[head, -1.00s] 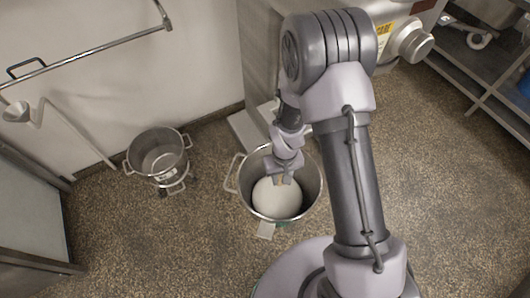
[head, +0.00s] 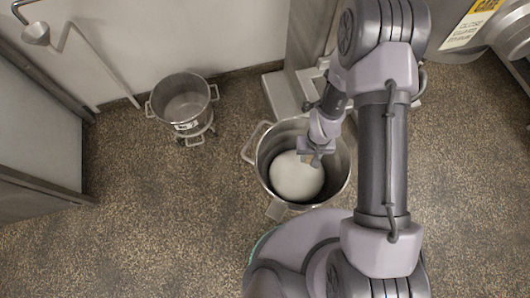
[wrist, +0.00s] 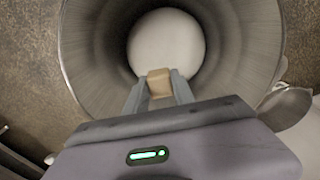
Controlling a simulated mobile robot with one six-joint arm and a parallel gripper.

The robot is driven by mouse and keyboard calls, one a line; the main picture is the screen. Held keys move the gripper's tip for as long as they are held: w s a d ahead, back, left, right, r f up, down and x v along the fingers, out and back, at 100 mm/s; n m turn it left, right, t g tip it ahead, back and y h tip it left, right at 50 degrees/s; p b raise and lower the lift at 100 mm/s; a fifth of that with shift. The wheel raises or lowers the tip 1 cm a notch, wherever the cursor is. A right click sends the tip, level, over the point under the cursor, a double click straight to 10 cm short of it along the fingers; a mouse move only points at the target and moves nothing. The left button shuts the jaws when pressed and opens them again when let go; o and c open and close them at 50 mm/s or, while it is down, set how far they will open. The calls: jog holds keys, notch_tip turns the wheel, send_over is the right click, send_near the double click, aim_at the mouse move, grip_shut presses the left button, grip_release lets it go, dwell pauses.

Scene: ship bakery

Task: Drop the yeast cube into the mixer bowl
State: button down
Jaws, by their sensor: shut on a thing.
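The yeast cube (wrist: 159,83) is a small tan block. My gripper (wrist: 159,92) is shut on it, with one finger on each side in the wrist view. In the head view my gripper (head: 313,160) points down over the large steel mixer bowl (head: 262,165), which stands on the floor. The bowl's inner wall (wrist: 92,50) surrounds the cube in the wrist view. A smooth white mass (head: 296,178) lies in the bottom of the bowl. I cannot tell how high the cube is above it. The cube is mostly hidden in the head view.
A smaller steel pot (head: 183,98) with side handles stands on a wheeled base to the left. The mixer's grey body (head: 312,35) rises behind the bowl. A metal scoop-like funnel on a pipe (head: 36,34) is at the wall.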

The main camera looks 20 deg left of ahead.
jog(key=shift+r, duration=0.1)
jog(key=c, duration=1)
grip_release()
notch_tip(320, 180, up, 17)
jog(key=p, duration=0.6)
jog(key=shift+r+p, duration=0.2)
jog(key=shift+p, duration=0.15)
